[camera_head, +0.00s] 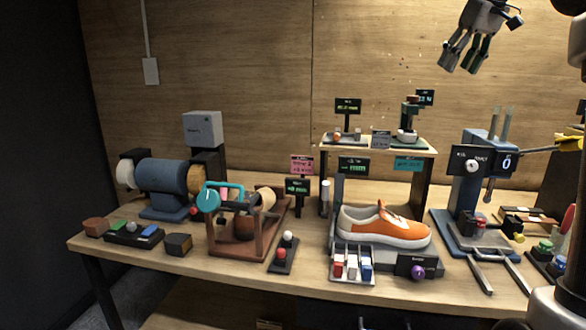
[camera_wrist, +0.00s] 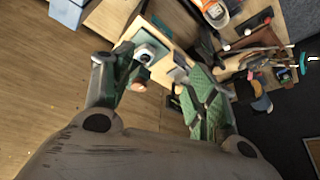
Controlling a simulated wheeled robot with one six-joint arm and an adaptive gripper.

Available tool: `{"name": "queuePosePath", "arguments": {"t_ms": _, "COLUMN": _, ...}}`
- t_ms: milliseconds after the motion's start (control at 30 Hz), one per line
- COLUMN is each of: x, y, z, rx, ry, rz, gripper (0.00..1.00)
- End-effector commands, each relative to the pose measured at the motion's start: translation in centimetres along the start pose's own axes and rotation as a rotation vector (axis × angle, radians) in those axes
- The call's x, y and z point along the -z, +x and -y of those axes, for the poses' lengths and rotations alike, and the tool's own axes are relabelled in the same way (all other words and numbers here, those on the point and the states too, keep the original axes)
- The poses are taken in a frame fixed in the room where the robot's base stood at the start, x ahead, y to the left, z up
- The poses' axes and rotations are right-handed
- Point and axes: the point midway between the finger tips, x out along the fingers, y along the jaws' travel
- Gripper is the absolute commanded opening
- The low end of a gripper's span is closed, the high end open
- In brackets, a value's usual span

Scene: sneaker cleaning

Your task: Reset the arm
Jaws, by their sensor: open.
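My gripper (camera_head: 463,56) is at the top right of the head view, raised in the air in front of the wooden wall and above the workbench. Its fingers point down and stand apart, with nothing between them. In the wrist view my gripper (camera_wrist: 160,95) also shows open, with green-lined fingers spread on both sides. The bench and its contents lie well beyond the fingertips. An orange and white sneaker (camera_head: 383,226) rests on a dark stand in the middle of the bench, below and left of my gripper. The sneaker shows partly at the top of the wrist view (camera_wrist: 213,12).
The bench (camera_head: 190,255) holds a blue grinder-like machine (camera_head: 162,182), a brown frame with a teal handle (camera_head: 238,235), a raised shelf (camera_head: 340,147) with small devices, and a blue press (camera_head: 468,190) at right. Free air surrounds my gripper near the wall.

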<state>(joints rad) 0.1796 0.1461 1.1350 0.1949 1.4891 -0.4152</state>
Motion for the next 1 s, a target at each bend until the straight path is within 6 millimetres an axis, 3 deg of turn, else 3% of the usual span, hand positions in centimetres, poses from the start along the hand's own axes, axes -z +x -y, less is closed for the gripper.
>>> {"name": "queuePosePath", "arguments": {"t_ms": 267, "x": -3.2, "y": 4.3, "z": -0.4, "rx": -0.020, "ry": 0.126, "rz": 0.047, "gripper": 0.58}}
{"name": "queuePosePath", "arguments": {"t_ms": 467, "x": -8.2, "y": 6.7, "z": 0.8, "rx": -0.049, "ry": 0.220, "rz": 0.078, "gripper": 0.58}}
{"name": "queuePosePath", "arguments": {"t_ms": 567, "x": -12.0, "y": 7.8, "z": 2.2, "rx": -0.067, "ry": 0.263, "rz": 0.092, "gripper": 0.58}}
{"name": "queuePosePath", "arguments": {"t_ms": 667, "x": -17.7, "y": 9.1, "z": 4.3, "rx": -0.089, "ry": 0.303, "rz": 0.106, "gripper": 0.58}}
{"name": "queuePosePath", "arguments": {"t_ms": 800, "x": -27.9, "y": 11.2, "z": 8.0, "rx": -0.119, "ry": 0.324, "rz": 0.115, "gripper": 0.58}}
{"name": "queuePosePath", "arguments": {"t_ms": 900, "x": -34.0, "y": 12.4, "z": 10.1, "rx": -0.126, "ry": 0.303, "rz": 0.117, "gripper": 0.58}}
{"name": "queuePosePath", "arguments": {"t_ms": 1000, "x": -37.9, "y": 13.0, "z": 11.5, "rx": -0.126, "ry": 0.272, "rz": 0.112, "gripper": 0.58}}
